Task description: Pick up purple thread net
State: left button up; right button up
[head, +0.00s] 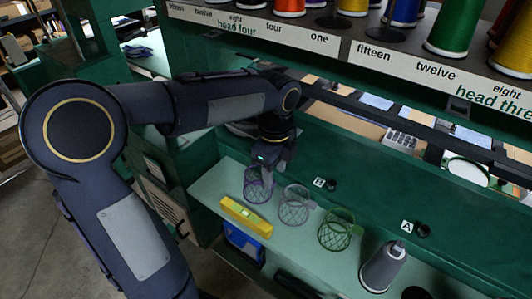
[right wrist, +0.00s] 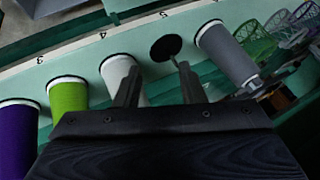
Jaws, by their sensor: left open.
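The purple thread net (head: 258,185) is a mesh cup on the pale green shelf (head: 215,186), leftmost of three nets in the head view. My left gripper (head: 283,163) points down just above and slightly right of its rim. It is open, and its fingertips partly overlap the net's top in the picture; contact cannot be told. In the right wrist view, my right gripper (right wrist: 157,80) has its two fingers apart with nothing between them. The nets show at that view's far right edge, the purple one (right wrist: 300,15) partly cut off.
A grey-white net (head: 294,206) and a green net (head: 337,229) stand right of the purple one. A yellow level (head: 246,216) lies in front. A grey spool (head: 383,267) stands further right. Thread spools line the upper rack (head: 320,35). White, green and purple spools show near my right gripper.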

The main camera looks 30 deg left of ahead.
aim_at(259, 185)
pick_arm(q)
jog(key=shift+w+a+f+m, duration=0.1)
jog(key=shift+w+f+m, duration=0.15)
jog(key=shift+f, duration=0.25)
jog(key=shift+w+a+f+m, duration=0.1)
jog(key=shift+w+f+m, duration=0.05)
jog(key=shift+w+f, duration=0.3)
jog(key=shift+s+d+f, duration=0.1)
jog(key=shift+s+f, duration=0.1)
jog(key=shift+f, duration=0.2)
jog(key=f, duration=0.3)
jog(key=a+f, duration=0.1)
jog(key=shift+s+f, duration=0.25)
jog(key=shift+d+f, duration=0.1)
jog(key=shift+f, duration=0.2)
jog(key=shift+c, duration=0.4)
grip_shut()
